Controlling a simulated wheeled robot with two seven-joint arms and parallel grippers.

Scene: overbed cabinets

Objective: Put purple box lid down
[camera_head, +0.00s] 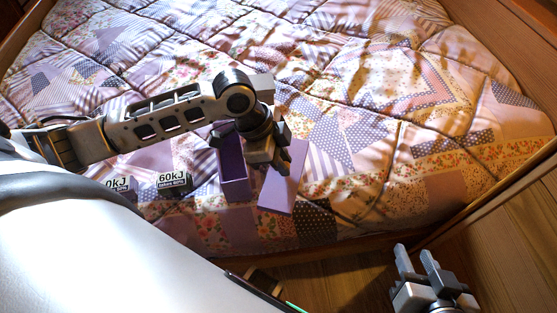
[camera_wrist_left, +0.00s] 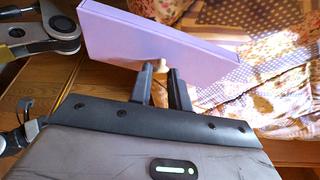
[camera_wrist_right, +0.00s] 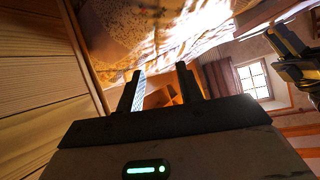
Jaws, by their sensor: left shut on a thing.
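The purple box lid (camera_head: 283,190) is a flat lilac panel just right of the open purple box (camera_head: 234,169) on the bed. In the left wrist view the lid (camera_wrist_left: 150,45) stands tilted before the fingers, with a small pale knob (camera_wrist_left: 161,66) facing them. My left gripper (camera_head: 272,163) is shut on this knob; its fingertips also show in the left wrist view (camera_wrist_left: 160,75). Whether the lid touches the bed is unclear. My right gripper (camera_head: 415,262) is open and empty beyond the bed's near edge, and its fingers (camera_wrist_right: 159,85) stand apart in the right wrist view.
Two dark blocks, one marked 60kJ (camera_head: 174,182), sit left of the purple box, one partly hidden by my body. A patchwork quilt (camera_head: 370,120) covers the bed, clear to the right of the lid. A wooden bed rail (camera_head: 490,199) runs along the right.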

